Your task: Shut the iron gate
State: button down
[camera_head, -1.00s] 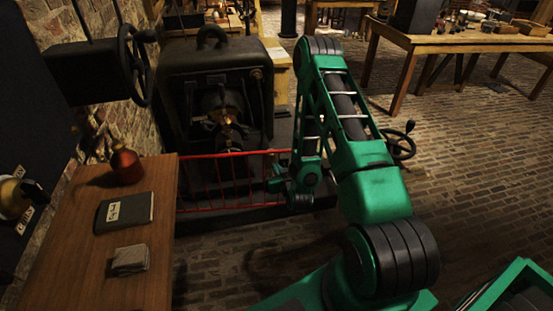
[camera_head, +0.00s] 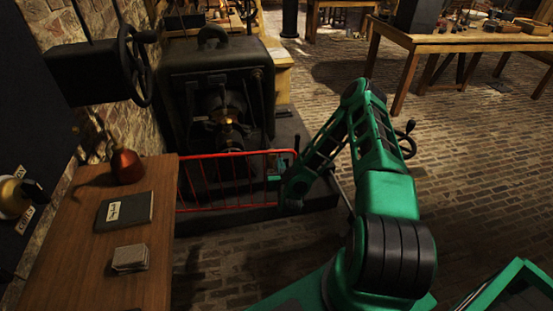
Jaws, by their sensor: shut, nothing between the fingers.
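The iron gate (camera_head: 232,182) is a low red railing of thin upright bars. It stands in front of the dark machine (camera_head: 212,80), and its left end meets the wooden table's edge in the picture. Its right end shows beside my arm. I cannot tell from this view whether it is latched. My gripper (camera_head: 275,175) is at the right end of the gate, small and dim, partly behind the bars or my wrist. It is shut with nothing held. Whether it touches the gate is unclear.
A wooden table (camera_head: 150,275) at the left holds a copper oil can (camera_head: 127,165), a dark book (camera_head: 125,211) and a folded cloth (camera_head: 130,257). A black handwheel (camera_head: 137,65) juts from the wall. The brick floor at the right is open. A workbench (camera_head: 460,42) stands behind.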

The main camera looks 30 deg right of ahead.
jog(key=shift+x, duration=3)
